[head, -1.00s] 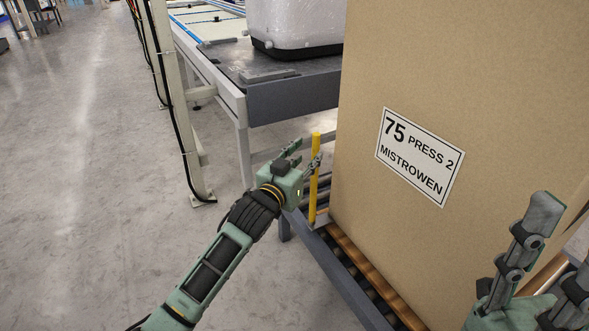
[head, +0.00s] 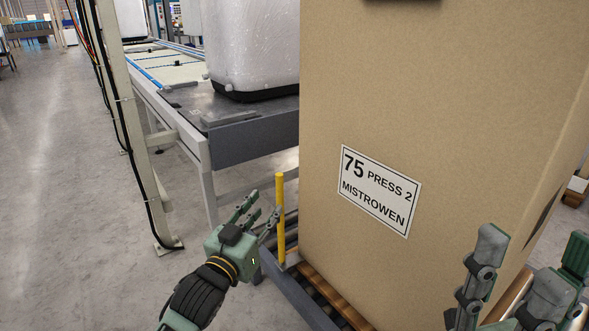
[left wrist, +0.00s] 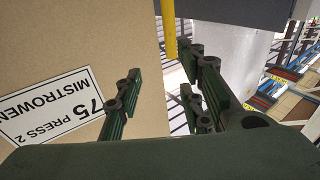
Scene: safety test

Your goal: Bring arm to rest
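My left arm comes in from the lower left. Its green left gripper (head: 262,211) is open and empty, just left of a yellow post (head: 281,222). In the left wrist view the left gripper's fingers (left wrist: 162,92) are spread apart, with the post (left wrist: 168,30) beyond them and nothing held. My right gripper (head: 532,262) is at the lower right in front of the large box; its fingers are spread and nothing shows between them. Most of the right arm is out of view.
A tall cardboard box (head: 440,110) with a white label (head: 380,190) stands on a roller conveyor (head: 318,297), close to both grippers. A metal-framed table (head: 245,140) bears a wrapped white load (head: 250,45). A cabled upright (head: 125,120) stands left. Open grey floor (head: 50,200) lies further left.

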